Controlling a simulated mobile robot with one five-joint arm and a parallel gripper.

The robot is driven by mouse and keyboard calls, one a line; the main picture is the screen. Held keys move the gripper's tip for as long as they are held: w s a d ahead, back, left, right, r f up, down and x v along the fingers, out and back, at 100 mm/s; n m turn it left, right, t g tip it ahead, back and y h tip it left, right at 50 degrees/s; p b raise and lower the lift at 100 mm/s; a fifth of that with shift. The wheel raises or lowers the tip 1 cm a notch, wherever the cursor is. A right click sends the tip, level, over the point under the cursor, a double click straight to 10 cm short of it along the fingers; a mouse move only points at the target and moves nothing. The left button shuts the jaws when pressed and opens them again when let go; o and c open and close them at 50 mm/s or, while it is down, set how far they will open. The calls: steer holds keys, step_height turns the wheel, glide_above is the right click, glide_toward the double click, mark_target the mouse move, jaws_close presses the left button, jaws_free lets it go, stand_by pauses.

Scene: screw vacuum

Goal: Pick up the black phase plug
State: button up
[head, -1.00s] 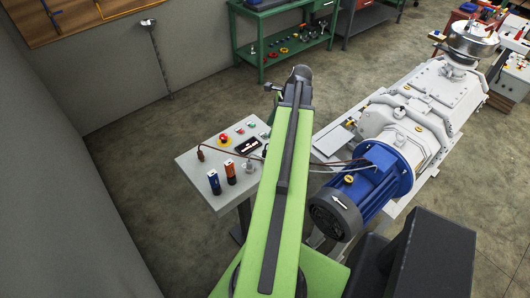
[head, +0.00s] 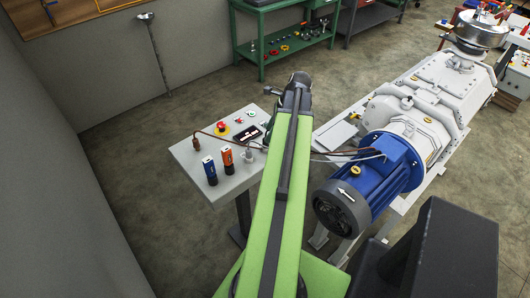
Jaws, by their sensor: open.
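The control box (head: 212,183) stands left of my green arm. On its top are a blue plug (head: 209,171) and an orange plug (head: 227,160), both upright with dark parts. A smaller grey piece (head: 248,157) stands to their right, close to my arm. I cannot make out a plug that is clearly all black; part of the box's right side is hidden behind my arm. My arm reaches away over the right edge of the box and ends in a dark wrist. The jaws at its end are hidden and cannot be made out.
A red emergency button (head: 222,129) and a black display (head: 247,134) sit on the box, with a brown cable running right. The blue motor (head: 372,180) and white pump (head: 430,98) stand right of my arm. A green shelf (head: 285,45) is at the back.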

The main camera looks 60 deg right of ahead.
mark_target(266, 144)
steer(key=b+x, duration=0.4)
steer(key=x, duration=0.1)
steer(key=shift+f+b, duration=0.3)
steer(key=shift+b, duration=0.1)
steer(key=shift+r, duration=0.15)
jaws_close()
